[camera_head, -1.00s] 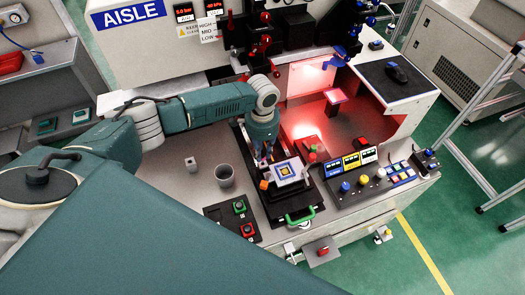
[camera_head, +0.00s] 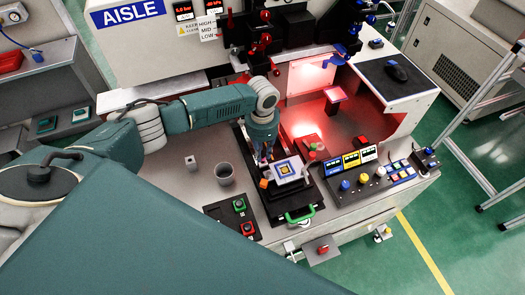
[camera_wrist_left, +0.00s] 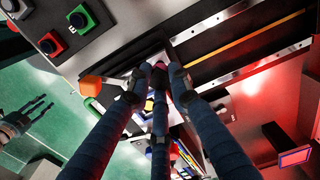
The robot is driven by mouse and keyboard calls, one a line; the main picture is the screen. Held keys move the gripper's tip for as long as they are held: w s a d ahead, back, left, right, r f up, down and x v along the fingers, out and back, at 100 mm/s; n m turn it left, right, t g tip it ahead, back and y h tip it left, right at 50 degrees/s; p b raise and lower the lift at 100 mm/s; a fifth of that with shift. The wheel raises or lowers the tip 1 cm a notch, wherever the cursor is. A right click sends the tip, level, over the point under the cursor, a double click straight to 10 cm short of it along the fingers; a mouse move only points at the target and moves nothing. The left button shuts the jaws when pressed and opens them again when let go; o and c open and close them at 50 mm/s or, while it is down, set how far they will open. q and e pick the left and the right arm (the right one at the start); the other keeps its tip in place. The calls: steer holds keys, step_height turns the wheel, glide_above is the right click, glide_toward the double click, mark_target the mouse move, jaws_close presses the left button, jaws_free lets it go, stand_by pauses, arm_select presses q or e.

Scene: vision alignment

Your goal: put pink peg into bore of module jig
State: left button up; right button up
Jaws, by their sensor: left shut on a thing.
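My left gripper (camera_head: 265,155) points down over the back left edge of the module jig, a light plate with a blue and yellow square (camera_head: 284,169). In the left wrist view the fingers of this gripper (camera_wrist_left: 158,75) are closed together over the jig. A small patch of the pink peg (camera_wrist_left: 149,104) shows between them; the rest is hidden. The bore is hidden by the fingers, so I cannot tell whether the peg is in it. My right gripper (camera_wrist_left: 25,118) hangs over the green floor in the left wrist view, its fingers apart.
An orange knob (camera_head: 264,184) sits at the jig's left edge. A green handle (camera_head: 300,216) is in front. A grey cup (camera_head: 224,174), a small metal block (camera_head: 190,162) and a button box (camera_head: 240,207) stand left. A control panel (camera_head: 368,176) is right.

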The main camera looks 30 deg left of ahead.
mark_target(262, 154)
arm_select(q)
steer(key=shift+f+b, duration=0.5)
steer(key=shift+f, duration=0.6)
steer(key=o, duration=1)
steer(key=shift+r, duration=0.1)
step_height(262, 154, up, 12)
steer(key=shift+f, duration=0.1)
